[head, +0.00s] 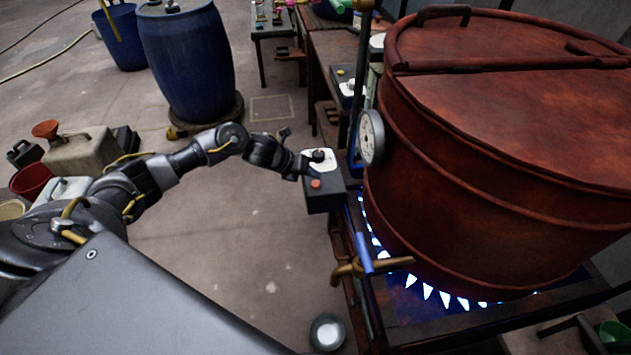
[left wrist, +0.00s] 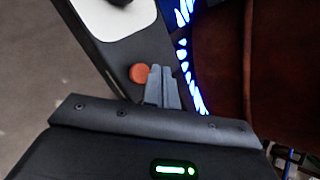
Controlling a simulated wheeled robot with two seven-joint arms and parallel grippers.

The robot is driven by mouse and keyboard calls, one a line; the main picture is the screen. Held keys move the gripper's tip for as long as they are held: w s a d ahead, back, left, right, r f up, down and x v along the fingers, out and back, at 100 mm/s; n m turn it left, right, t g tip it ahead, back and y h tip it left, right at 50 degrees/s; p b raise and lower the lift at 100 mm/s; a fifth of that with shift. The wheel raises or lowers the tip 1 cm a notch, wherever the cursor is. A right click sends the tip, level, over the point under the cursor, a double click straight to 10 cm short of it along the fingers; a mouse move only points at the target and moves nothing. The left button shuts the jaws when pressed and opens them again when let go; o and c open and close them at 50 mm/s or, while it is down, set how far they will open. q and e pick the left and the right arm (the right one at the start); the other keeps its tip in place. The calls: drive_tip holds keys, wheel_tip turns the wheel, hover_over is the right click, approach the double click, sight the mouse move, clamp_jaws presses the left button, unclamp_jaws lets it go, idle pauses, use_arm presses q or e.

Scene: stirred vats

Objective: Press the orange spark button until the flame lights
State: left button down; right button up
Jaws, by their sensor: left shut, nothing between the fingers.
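The orange spark button (head: 316,183) sits on a dark control box (head: 324,199) with a white plate and a black knob (head: 318,156). My left gripper (head: 303,166) is shut and empty, at the left side of the box. In the left wrist view the closed fingertips (left wrist: 163,80) are right beside the orange button (left wrist: 139,73); I cannot tell whether they touch it. Blue-white flames (head: 428,291) burn in a ring under the rust-red vat (head: 480,190). They also show in the left wrist view (left wrist: 184,45). My right gripper is not in view.
A gauge (head: 371,137) sits on the vat's side. A blue barrel (head: 187,62), a beige can (head: 80,151) and a red bucket (head: 32,181) stand on the left. The middle floor is mostly clear.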

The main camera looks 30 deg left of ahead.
sight(312, 185)
use_arm(q)
drive_tip(key=shift+r+p, duration=1.25)
drive_tip(key=shift+r, duration=0.75)
